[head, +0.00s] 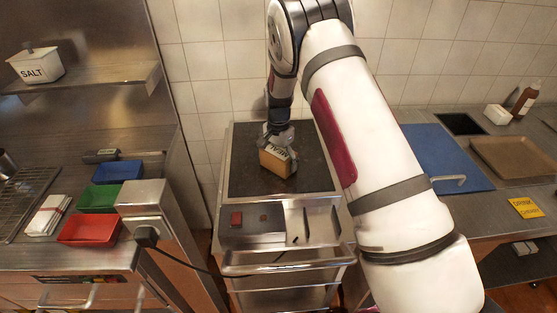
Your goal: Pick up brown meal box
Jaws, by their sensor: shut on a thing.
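The brown meal box (273,163) is a small brown carton with dark lettering on a pale panel. It sits at the middle of the dark top of the metal cart in the head view, slightly turned. My gripper (279,143) comes down from above and is shut on the upper part of the box. The fingers hide part of the box's top. I cannot tell whether the box's underside touches the cart top.
The metal cart (235,193) has clear dark surface around the box. Red (90,228), green (99,198) and blue (118,170) trays stand on the left counter. A blue board (440,153) and brown tray (512,155) lie on the right counter.

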